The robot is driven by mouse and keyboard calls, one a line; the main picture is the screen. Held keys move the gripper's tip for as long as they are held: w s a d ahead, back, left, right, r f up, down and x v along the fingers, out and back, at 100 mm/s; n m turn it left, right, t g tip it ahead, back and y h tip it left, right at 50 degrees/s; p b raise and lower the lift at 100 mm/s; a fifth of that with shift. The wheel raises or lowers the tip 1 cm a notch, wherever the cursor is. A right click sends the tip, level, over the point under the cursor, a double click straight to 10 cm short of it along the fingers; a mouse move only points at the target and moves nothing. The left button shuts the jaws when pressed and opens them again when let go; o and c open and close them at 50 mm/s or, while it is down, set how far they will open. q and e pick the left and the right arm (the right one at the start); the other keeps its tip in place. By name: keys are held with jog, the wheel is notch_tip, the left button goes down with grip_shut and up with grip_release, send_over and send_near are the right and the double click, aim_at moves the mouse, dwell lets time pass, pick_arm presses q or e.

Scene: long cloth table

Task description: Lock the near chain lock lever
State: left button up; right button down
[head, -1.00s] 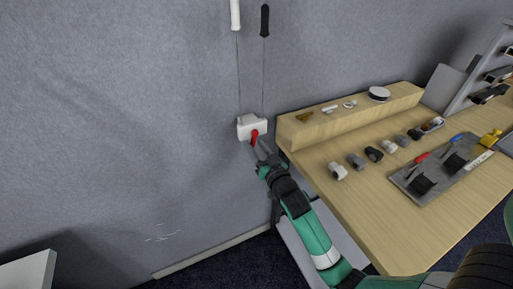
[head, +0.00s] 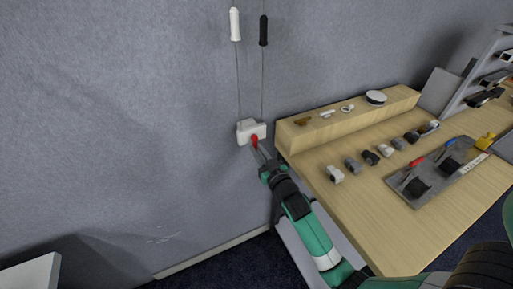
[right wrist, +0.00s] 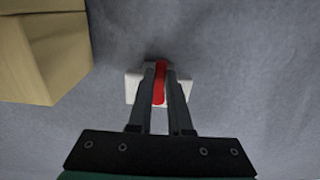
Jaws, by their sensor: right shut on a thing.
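The chain lock is a small white block (head: 244,130) on the grey wall, left of the wooden table. Two cords run up from it to a white handle (head: 235,25) and a black handle (head: 263,31). Its red lever (head: 254,140) is on the block's front. My right gripper (head: 258,147) is at the lever. In the right wrist view the red lever (right wrist: 160,82) lies between the two fingers of my right gripper (right wrist: 160,90), which are shut on it. The white block (right wrist: 132,88) shows behind them, partly hidden. My left gripper is not in view.
The wooden table (head: 390,215) stands to the right, with a raised shelf (head: 350,120) close beside the lock. Knobs and a metal plate with toggle clamps (head: 440,170) are on it. A white surface (head: 30,272) is at the lower left. The wall left of the lock is clear.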

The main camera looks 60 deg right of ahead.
jog(key=c, duration=0.8)
grip_release()
jog(key=shift+c, duration=0.2)
jog(key=v, duration=1.1)
jog(key=shift+s+a+p, duration=0.25)
jog(key=shift+p, duration=0.1)
